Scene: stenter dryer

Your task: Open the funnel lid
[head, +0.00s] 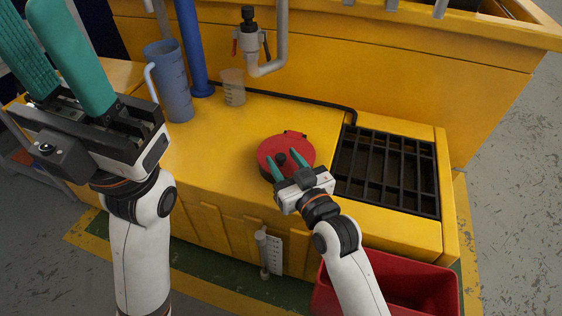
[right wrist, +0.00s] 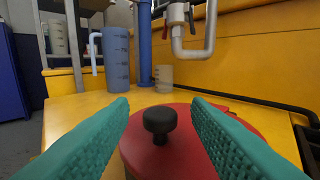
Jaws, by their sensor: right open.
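The funnel lid (head: 302,146) is a round red disc with a black knob (head: 281,159) in its middle, lying flat and closed on the yellow machine top. My right gripper (head: 285,160) is open over the lid, its teal fingers on either side of the knob. In the right wrist view the knob (right wrist: 159,120) stands between the open fingertips with gaps on both sides, and the red lid (right wrist: 150,155) spreads below. My left gripper (head: 70,60) is raised at the upper left, away from the lid, its two teal fingers apart with nothing seen between them.
A blue measuring jug (head: 174,85) and a clear beaker (head: 233,88) stand behind left of the lid, near a blue pipe (head: 192,50). A grey pipe with a valve (head: 249,40) hangs behind. A black grate (head: 388,170) lies right of the lid. A red bin (head: 420,285) stands below.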

